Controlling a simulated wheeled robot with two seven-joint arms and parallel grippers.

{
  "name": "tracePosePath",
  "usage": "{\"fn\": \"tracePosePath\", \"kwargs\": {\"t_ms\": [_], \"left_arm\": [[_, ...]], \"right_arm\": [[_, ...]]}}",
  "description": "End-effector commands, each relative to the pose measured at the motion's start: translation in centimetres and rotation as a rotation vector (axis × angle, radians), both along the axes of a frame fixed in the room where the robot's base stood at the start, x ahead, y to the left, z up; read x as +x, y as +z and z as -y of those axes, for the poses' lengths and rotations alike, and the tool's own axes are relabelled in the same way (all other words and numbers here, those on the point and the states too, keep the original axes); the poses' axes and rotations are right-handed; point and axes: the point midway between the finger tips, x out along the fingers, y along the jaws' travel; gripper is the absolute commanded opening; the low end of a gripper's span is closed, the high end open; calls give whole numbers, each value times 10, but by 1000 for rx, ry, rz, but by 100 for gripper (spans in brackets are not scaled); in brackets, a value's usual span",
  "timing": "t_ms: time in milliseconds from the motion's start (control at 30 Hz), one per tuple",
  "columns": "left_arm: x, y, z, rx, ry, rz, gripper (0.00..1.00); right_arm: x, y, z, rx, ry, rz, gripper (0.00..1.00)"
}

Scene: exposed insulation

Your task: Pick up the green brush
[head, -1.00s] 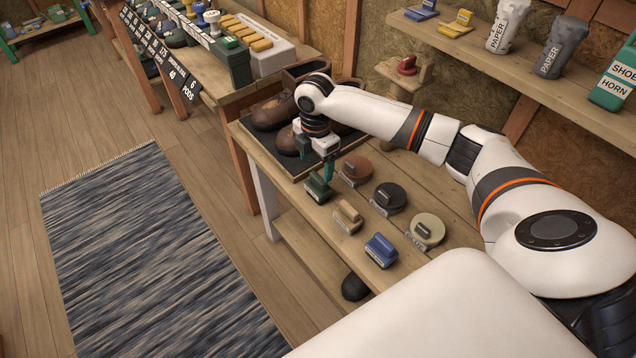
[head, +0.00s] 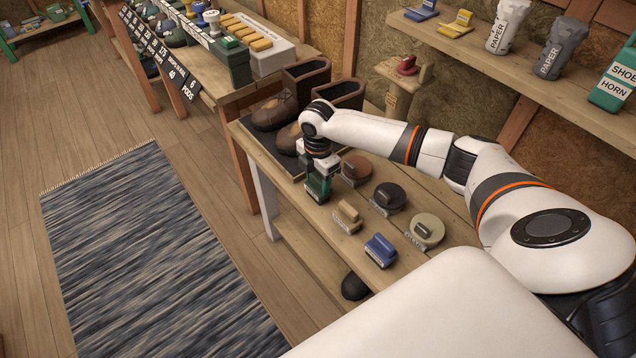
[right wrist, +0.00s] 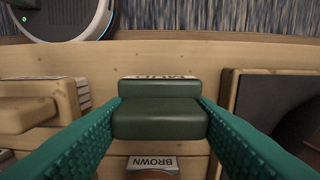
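The green brush (head: 317,193) stands on the wooden table, near its front edge, below my right gripper (head: 319,176). In the right wrist view the brush's dark green block handle (right wrist: 160,118) lies between the two teal fingers of my right gripper (right wrist: 160,103). The fingers are spread, one on each side of the handle, very close to it. No lift of the brush off the table shows. My left gripper is not in view.
Close by on the table are a brown round brush (head: 356,168), a black one (head: 389,197), a tan brush (head: 347,215), a blue brush (head: 381,249) and a cream round one (head: 425,230). Brown boots (head: 275,110) stand behind on a dark tray.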

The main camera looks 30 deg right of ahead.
Motion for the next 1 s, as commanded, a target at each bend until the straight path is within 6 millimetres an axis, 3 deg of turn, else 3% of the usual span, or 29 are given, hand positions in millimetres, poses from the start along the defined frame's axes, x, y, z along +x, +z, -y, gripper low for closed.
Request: {"fn": "tracePosePath", "kwargs": {"t_ms": [100, 367, 800, 1000], "left_arm": [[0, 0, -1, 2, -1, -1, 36], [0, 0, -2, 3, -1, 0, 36], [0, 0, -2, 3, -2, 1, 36], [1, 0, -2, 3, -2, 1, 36]], "right_arm": [[0, 0, 0, 0, 0, 1, 25], [1, 4, 0, 0, 0, 2, 25], [1, 82, 0, 1, 0, 4, 25], [1, 99, 0, 1, -1, 1, 25]]}}
